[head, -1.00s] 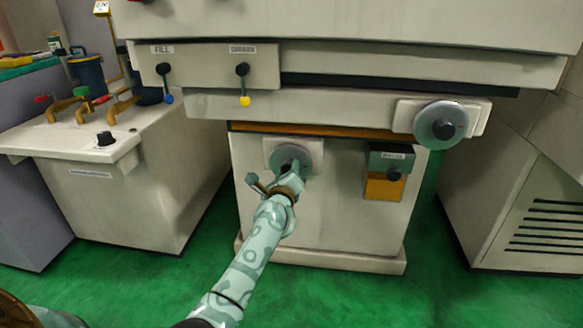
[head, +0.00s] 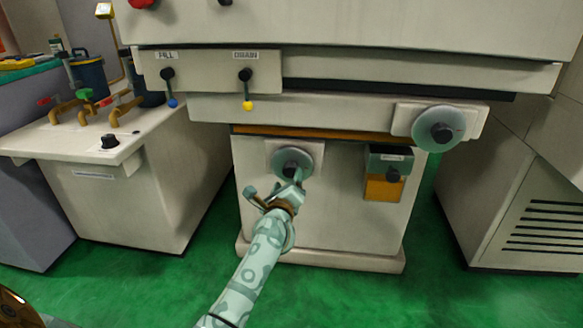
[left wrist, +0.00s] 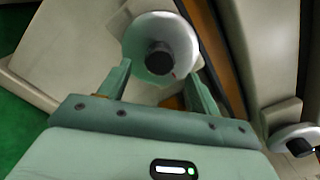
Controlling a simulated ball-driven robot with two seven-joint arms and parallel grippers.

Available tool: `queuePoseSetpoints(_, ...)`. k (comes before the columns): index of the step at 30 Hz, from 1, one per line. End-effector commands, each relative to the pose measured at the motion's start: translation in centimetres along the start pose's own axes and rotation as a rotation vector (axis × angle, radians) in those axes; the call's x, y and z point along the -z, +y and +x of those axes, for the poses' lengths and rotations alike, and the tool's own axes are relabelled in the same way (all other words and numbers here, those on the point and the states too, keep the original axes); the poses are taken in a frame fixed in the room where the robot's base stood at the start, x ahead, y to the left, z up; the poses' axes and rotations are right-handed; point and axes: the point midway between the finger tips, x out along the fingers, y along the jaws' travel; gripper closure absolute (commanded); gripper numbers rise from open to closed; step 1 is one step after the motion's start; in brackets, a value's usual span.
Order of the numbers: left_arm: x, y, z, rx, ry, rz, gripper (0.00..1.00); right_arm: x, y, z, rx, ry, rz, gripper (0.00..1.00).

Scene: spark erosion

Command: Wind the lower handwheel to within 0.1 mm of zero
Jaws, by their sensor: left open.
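The lower handwheel (head: 289,156) is a grey-green disc with a dark hub, on a pale square plate on the machine's front. My left gripper (head: 297,177) is in front of it and covers its lower part. In the left wrist view the same handwheel (left wrist: 183,40) lies just beyond the open fingers (left wrist: 157,70), its dark hub between and above the tips. I cannot tell whether a fingertip touches the wheel. No scale reading is legible. My right gripper does not show.
A second, upper handwheel (head: 428,122) sits higher at the right. An orange-fronted box (head: 384,188) with a dark knob is right of the lower wheel. FILL and DRAIN levers (head: 246,90) hang above. A side cabinet (head: 150,190) stands left; green floor (head: 130,290) is clear.

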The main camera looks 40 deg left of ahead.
Motion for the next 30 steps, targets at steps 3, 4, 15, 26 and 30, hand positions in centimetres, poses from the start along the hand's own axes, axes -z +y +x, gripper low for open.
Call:
queuePoseSetpoints(3,-0.2,-0.1,-1.2,0.000,-0.001,-0.002,0.37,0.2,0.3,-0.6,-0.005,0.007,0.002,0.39)
queuePoseSetpoints(4,-0.2,-0.1,-1.5,0.000,-0.001,-0.001,0.37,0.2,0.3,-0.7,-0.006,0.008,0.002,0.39)
queuePoseSetpoints(15,-0.1,-0.1,-5.0,0.000,0.000,0.000,0.37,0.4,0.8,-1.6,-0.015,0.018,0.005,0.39)
queuePoseSetpoints(26,0.0,0.0,-8.5,-0.001,0.000,-0.001,0.37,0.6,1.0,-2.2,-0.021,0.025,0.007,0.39)
queuePoseSetpoints(30,0.0,0.0,-9.8,-0.002,0.001,0.000,0.37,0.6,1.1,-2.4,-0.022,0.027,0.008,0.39)
